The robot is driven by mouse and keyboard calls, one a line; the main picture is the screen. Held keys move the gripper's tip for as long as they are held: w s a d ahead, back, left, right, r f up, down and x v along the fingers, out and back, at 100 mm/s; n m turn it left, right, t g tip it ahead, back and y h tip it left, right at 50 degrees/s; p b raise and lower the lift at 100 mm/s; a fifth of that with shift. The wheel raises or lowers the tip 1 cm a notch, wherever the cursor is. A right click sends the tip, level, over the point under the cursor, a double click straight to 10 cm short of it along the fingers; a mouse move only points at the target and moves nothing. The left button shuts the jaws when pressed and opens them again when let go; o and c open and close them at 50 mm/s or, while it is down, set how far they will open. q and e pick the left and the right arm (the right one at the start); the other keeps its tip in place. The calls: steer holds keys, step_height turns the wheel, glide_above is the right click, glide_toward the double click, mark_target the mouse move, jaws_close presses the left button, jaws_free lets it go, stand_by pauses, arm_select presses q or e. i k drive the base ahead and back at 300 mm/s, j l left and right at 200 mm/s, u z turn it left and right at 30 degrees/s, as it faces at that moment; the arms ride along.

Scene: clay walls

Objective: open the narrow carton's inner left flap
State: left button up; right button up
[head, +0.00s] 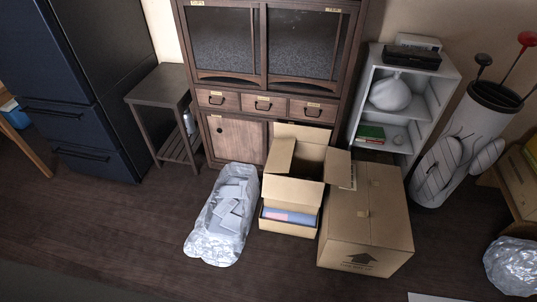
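A tan carton (268,188) stands on the floor in the middle of the view, in front of the wooden cabinet. Its top is open and its inside is dark. A back flap (303,132) stands up. A left flap (279,158) stands raised on the left side. A right flap (338,168) leans outward toward the larger carton. A front flap (292,191) hangs outward over the front face. A blue and pink item (289,216) shows low at its front. Neither of my grippers shows in the head view.
A larger closed carton (367,232) with an arrow mark stands close at the right. A clear plastic bag of grey pieces (224,212) lies at the left. A wooden cabinet (237,140) and white shelf (437,100) stand behind. Floor (110,225) is clear at the left.

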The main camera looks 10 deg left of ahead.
mark_target(281, 152)
steer(key=i+l+u, duration=0.1)
steer(key=i+u, duration=0.15)
steer(key=i, duration=1.25)
